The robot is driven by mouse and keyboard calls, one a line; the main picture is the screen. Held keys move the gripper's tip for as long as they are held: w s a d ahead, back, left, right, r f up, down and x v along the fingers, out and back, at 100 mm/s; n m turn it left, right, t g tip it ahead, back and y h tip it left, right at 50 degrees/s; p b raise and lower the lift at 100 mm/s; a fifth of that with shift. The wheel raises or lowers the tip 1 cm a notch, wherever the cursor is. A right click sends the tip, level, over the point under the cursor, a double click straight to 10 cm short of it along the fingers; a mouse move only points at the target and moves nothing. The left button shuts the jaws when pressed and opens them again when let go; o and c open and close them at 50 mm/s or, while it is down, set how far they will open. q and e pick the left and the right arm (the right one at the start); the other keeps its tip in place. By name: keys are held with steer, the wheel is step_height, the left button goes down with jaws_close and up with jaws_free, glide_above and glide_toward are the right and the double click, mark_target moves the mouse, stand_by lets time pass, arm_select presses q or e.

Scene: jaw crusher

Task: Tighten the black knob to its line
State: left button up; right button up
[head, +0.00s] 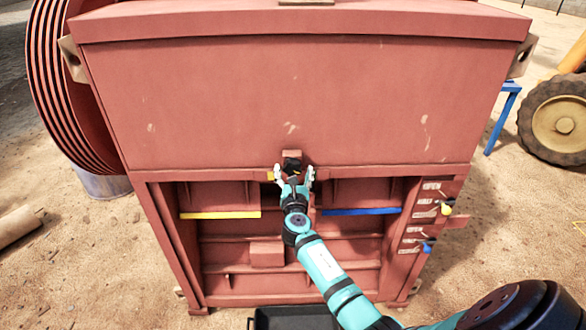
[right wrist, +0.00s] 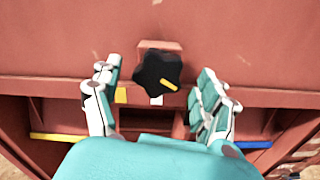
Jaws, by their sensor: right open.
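The black knob (head: 292,164) sits on a small red block in the middle of the red machine's front, just above the lower edge of the big upper panel. In the right wrist view the knob (right wrist: 152,70) is star-shaped, with a yellow pointer stripe (right wrist: 169,84) aimed down and to the right. Below it are a white mark (right wrist: 156,100) and, to the left, a yellow mark (right wrist: 120,95). My right gripper (head: 294,172) is open, its fingers on either side of the knob; gaps show between them and the knob in the wrist view. My left gripper is out of view.
Below the panel are red ribs, a yellow bar (head: 220,215) and a blue bar (head: 362,211). A side panel at right carries a yellow lever (head: 446,209) and a blue lever (head: 428,247). A black tray (head: 295,318) lies at the machine's foot.

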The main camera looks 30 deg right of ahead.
steer(key=shift+x, duration=1)
steer(key=c, duration=1.2)
